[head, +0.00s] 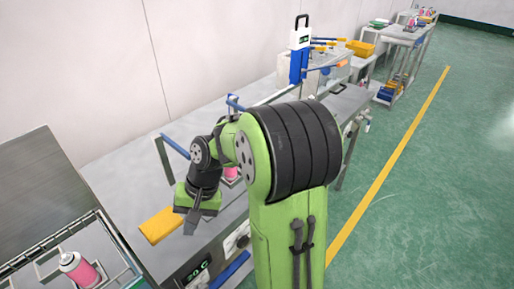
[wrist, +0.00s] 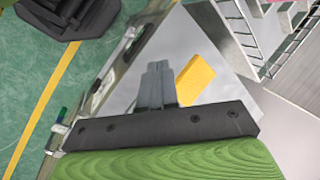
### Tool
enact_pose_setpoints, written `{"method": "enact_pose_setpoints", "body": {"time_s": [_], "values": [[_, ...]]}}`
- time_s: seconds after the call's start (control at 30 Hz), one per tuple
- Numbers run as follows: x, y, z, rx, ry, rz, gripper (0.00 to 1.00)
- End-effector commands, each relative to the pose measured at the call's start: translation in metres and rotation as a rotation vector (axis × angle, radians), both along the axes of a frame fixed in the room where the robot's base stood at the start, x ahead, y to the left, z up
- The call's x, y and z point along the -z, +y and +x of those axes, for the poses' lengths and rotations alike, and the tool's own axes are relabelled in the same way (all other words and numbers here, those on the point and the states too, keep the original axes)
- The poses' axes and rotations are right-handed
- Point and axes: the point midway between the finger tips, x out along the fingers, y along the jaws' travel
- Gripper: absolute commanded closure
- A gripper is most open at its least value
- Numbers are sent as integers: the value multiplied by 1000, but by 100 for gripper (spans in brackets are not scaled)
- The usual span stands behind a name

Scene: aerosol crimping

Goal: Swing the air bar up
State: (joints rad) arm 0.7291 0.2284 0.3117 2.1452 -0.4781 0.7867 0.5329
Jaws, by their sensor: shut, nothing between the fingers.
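A blue bar (head: 174,147) on a metal frame stands at the back of the steel table, beyond my gripper; it may be the air bar, but I cannot tell for sure. My gripper (head: 190,229) points down over the near part of the table. It is shut and empty, apart from the blue bar.
A yellow block (head: 160,226) lies on the table beside my gripper, also in the wrist view (wrist: 196,79). A pink can (head: 80,269) stands in a railed fixture at lower left. A pink item (head: 232,173) shows behind my arm. Open green floor (head: 440,190) lies right.

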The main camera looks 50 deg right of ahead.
Motion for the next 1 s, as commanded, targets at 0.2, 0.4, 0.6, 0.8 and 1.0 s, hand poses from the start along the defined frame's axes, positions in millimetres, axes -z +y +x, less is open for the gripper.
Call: {"method": "enact_pose_setpoints", "body": {"time_s": [0.2,0.4,0.6,0.8,1.0], "values": [[39,-35,34,270,75,382,100],[54,-83,55,530,62,782,100],[56,-155,56,774,-38,1211,100],[55,-246,21,972,-237,1653,100],[60,-305,-26,1053,-422,1938,100]]}}
